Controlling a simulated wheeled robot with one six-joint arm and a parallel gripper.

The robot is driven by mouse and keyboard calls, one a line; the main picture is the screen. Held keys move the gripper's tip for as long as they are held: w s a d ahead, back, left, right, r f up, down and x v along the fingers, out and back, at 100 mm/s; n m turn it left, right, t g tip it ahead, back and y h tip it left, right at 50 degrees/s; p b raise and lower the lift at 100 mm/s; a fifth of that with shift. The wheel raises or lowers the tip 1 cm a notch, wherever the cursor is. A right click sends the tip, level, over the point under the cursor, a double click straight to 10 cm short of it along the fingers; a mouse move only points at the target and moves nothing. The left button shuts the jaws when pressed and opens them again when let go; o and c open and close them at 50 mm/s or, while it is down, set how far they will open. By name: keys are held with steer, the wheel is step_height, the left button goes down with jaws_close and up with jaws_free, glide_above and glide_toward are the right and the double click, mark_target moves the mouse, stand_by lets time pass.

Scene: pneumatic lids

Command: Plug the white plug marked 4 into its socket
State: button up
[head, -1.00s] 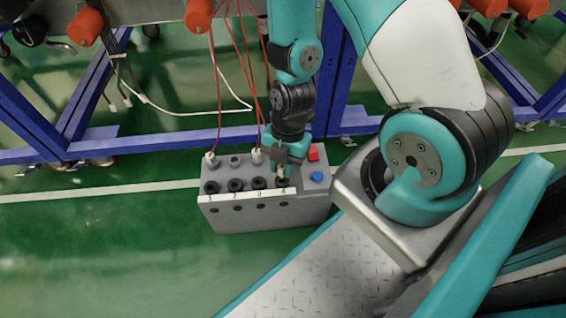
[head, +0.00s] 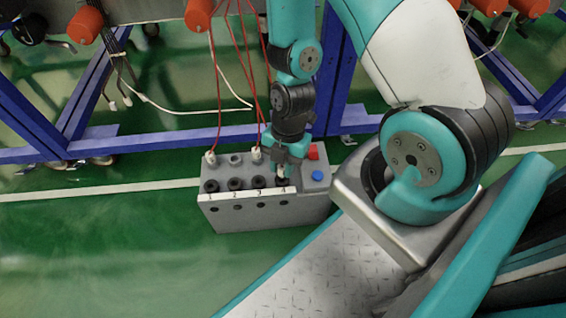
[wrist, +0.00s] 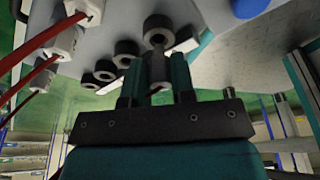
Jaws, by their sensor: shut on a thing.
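My gripper (wrist: 158,78) is shut on a white plug (wrist: 158,66), seen between its two teal fingers in the wrist view. The plug also shows as a small pale piece in the head view (head: 280,171). Its mark is not legible. The black ring socket 4 (head: 282,182) is the rightmost in the front row of the grey box (head: 262,214). In the wrist view the plug's end meets the rim of this socket (wrist: 158,29). I cannot tell whether the end has entered the hole.
Other black sockets (head: 235,184) line up to the left. White plugs with red cables (head: 211,157) stand in the back row, one close to my gripper (head: 257,153). A red button (head: 314,152) and a blue button (head: 318,175) are at the right. Blue frame legs stand behind.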

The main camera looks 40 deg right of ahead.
steer(key=shift+f+b, duration=0.75)
steer(key=shift+f, duration=0.4)
steer(key=o, duration=1)
steer(key=p+v, duration=0.6)
steer(key=v, duration=0.1)
steer(key=shift+p, duration=0.35)
steer(key=p+v, duration=0.8)
steer(key=v, duration=0.9)
steer(key=shift+r+p, duration=0.2)
steer(key=shift+p, duration=0.15)
steer(key=shift+w, duration=0.1)
